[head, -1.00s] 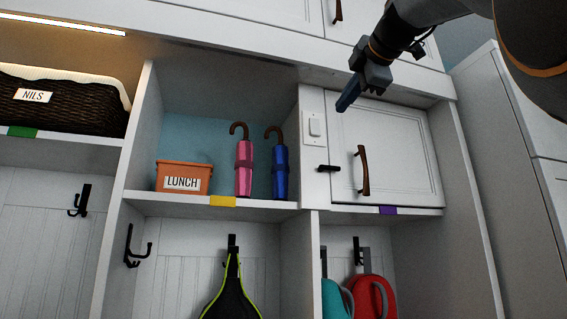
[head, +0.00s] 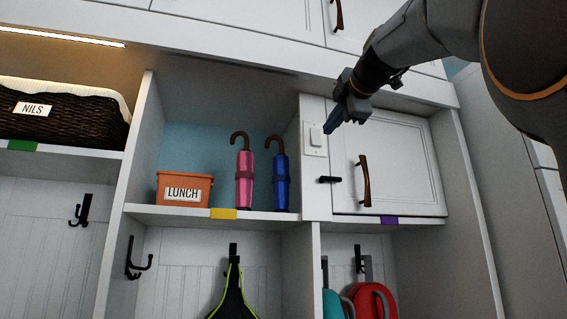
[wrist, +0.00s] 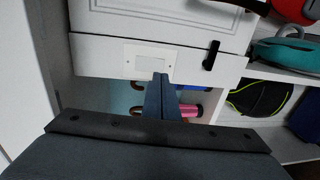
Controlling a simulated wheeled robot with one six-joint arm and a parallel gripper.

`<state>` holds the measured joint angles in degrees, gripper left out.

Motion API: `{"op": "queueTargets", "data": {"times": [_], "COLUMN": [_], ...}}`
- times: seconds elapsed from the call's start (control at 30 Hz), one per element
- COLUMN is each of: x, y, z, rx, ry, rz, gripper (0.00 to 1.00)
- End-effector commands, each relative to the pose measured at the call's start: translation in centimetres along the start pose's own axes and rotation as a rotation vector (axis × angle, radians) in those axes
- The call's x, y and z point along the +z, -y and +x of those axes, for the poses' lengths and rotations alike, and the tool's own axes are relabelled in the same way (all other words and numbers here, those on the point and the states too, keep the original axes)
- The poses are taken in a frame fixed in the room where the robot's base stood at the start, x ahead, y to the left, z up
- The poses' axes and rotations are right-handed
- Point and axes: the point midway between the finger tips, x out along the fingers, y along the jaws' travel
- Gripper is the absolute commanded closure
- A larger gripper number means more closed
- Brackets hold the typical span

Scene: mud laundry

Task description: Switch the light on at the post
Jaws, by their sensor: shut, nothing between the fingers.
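The light switch (head: 316,138) is a white rocker on a white plate, on the post (head: 316,205) between the open cubby and the closed cupboard door. My gripper (head: 328,130) is shut and empty, its fingertips just right of the rocker in the head view. In the wrist view the switch plate (wrist: 135,62) lies just beyond the shut fingertips (wrist: 160,76), partly covered by them. I cannot tell whether the tips touch it. Whether the switch is on or off is not clear.
A black latch (head: 330,180) sticks out below the switch, and the cupboard door (head: 400,165) has a brown handle (head: 364,182). The cubby at left holds a pink umbrella (head: 244,180), a blue umbrella (head: 281,185) and an orange lunch box (head: 184,189).

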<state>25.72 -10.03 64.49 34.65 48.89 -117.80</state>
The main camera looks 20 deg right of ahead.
Motion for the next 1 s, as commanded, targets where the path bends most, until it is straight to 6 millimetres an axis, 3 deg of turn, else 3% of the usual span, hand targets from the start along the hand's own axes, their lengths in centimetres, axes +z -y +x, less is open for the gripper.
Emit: {"op": "queueTargets", "data": {"times": [0.1, 0.33, 1.0], "x": [-0.1, 0.0, 0.0], "y": [-0.2, -0.2, 0.1], "z": [2.4, 5.0, 7.0], "rx": [-0.002, -0.001, 0.013], "ry": [-0.003, 0.0, -0.001], "rz": [0.001, 0.001, 0.0], "gripper": [1.0, 1.0, 1.0]}}
